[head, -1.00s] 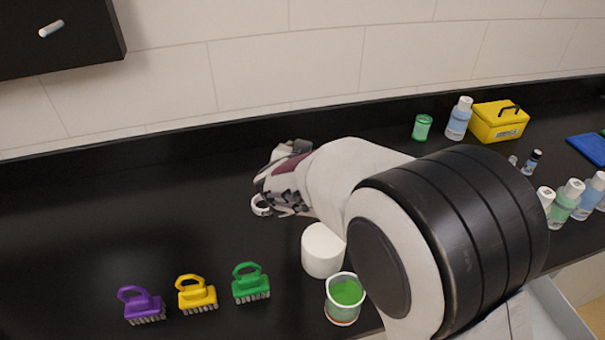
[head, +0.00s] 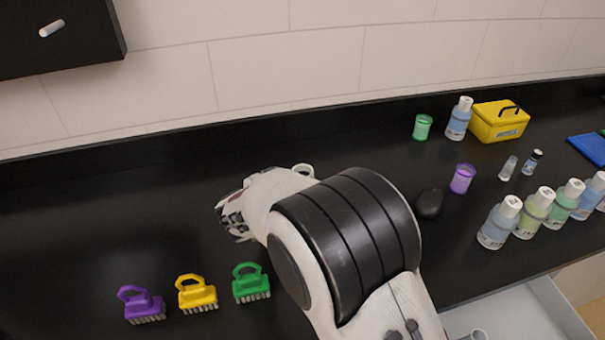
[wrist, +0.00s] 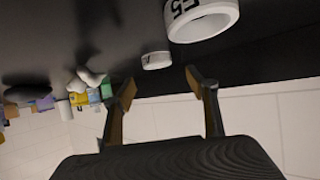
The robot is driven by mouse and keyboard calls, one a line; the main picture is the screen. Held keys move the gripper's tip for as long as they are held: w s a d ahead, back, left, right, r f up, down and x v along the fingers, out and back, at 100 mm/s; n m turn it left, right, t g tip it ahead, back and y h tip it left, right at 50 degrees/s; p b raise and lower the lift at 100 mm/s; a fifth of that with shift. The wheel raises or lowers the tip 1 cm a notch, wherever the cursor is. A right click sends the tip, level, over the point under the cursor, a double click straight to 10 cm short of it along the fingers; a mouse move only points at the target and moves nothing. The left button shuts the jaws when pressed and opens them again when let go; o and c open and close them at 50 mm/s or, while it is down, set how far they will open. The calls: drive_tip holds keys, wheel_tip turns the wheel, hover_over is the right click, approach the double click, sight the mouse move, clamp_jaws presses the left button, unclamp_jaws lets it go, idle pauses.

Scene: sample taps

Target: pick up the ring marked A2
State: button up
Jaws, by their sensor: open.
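My gripper (wrist: 160,78) is open, its two fingers apart with nothing between them. In the wrist view a white ring (wrist: 201,24) is close at the top right, cut off by the edge, with dark characters I cannot read surely. A smaller, farther white ring (wrist: 155,60) lies just beyond the fingertips; its mark is too small to read. In the head view my gripper (head: 232,218) is low over the black counter, its fingers mostly hidden. One white ring (head: 303,168) shows behind my arm. I cannot tell which ring is A2.
Purple (head: 143,306), yellow (head: 198,296) and green (head: 251,285) brushes stand at the front left. A purple cup (head: 462,179), a black rounded object (head: 429,203) and several bottles (head: 497,225) are on the right. The counter's left side (head: 100,220) is clear.

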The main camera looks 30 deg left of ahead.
sight(305, 170)
drive_tip(key=shift+x, duration=1)
drive_tip(key=shift+d+x, duration=0.15)
drive_tip(key=shift+x, duration=0.6)
drive_tip(key=shift+d+x, duration=0.1)
drive_tip(key=shift+x, duration=1.75)
drive_tip(key=shift+f, duration=0.1)
drive_tip(key=shift+c, duration=0.5)
drive_tip(key=c, duration=0.9)
